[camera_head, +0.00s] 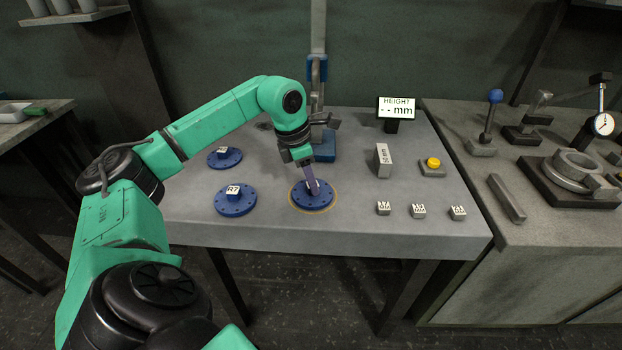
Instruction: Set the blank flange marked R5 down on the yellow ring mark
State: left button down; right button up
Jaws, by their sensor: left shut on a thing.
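A blue blank flange (322,203) lies flat inside the yellow ring mark (292,204) on the grey table. My left gripper (313,189) points down over its middle and is shut on it; the fingers hide any marking on this flange. Whether the flange touches the table or hovers just above it, I cannot tell. A second blue flange marked R7 (235,205) lies to its left. A third blue flange (224,159) lies farther back, its mark too small to read. My right gripper does not show.
A blue-based height gauge (324,148) stands close behind the gripper. A height display (397,108), a 50 mm block (383,160) and a yellow button (433,163) stand to the right. Several small marked blocks (418,211) line the front right edge. A side bench (540,222) adjoins at right.

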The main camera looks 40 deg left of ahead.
pick_arm(q)
jog(key=shift+c, duration=2.4)
grip_release()
jog(key=shift+r, duration=0.1)
jog(key=p+v, duration=0.2)
jog(key=v, duration=1.2)
jog(key=shift+s+r, duration=0.15)
jog(key=shift+r, duration=0.05)
